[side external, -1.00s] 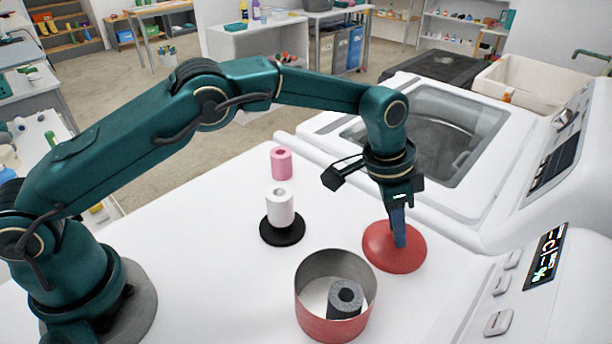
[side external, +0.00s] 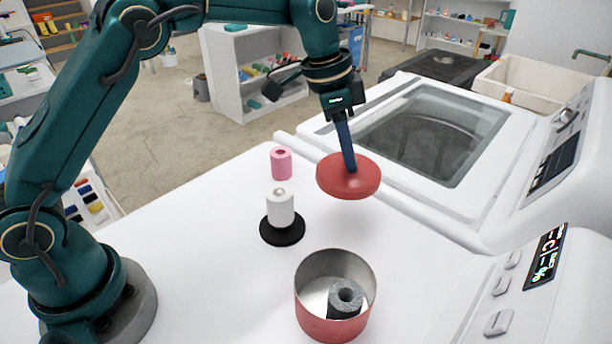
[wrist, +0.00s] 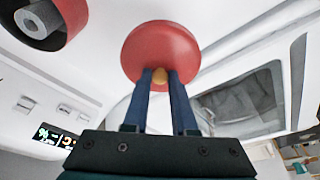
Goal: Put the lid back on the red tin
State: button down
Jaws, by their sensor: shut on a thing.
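The open red tin (side external: 325,327) stands on the white top near the front, with a grey hollow roll (side external: 345,299) inside it. It also shows in the wrist view (wrist: 78,14) at the upper left. The round red lid (side external: 348,181) hangs in the air behind and above the tin, roughly level. My gripper (side external: 349,168) is shut on the lid's knob, a small tan piece between the two blue fingers (wrist: 160,78) in the wrist view. The lid is apart from the tin and from the surface.
A white roll (side external: 280,210) stands on a black round base (side external: 281,235), left of the lid. A pink roll (side external: 281,163) stands behind it. A washing machine with a glass lid (side external: 430,135) is at the right, with control panels along the right side. The white top around the tin is clear.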

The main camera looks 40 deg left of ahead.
jog(key=shift+s+a+f, duration=0.1)
jog(key=shift+s+a, duration=0.2)
jog(key=s+d+r+m+g, duration=0.1)
jog(key=s+d+r+m, duration=0.1)
jog(key=s+d, duration=0.45)
jog(key=s+d+r+m, duration=0.2)
jog(key=s+d, duration=0.2)
jog(key=s, duration=0.5)
jog(key=a+x, duration=0.1)
jog(key=x, duration=0.5)
jog(key=shift+f+h, duration=0.15)
jog(key=shift+h, duration=0.25)
jog(key=shift+s+d+f, duration=0.1)
jog(key=shift+f, duration=0.1)
dwell(0.9)
jog(key=c, duration=0.6)
grip_release()
jog(key=shift+c, duration=0.2)
jog(key=o, duration=0.5)
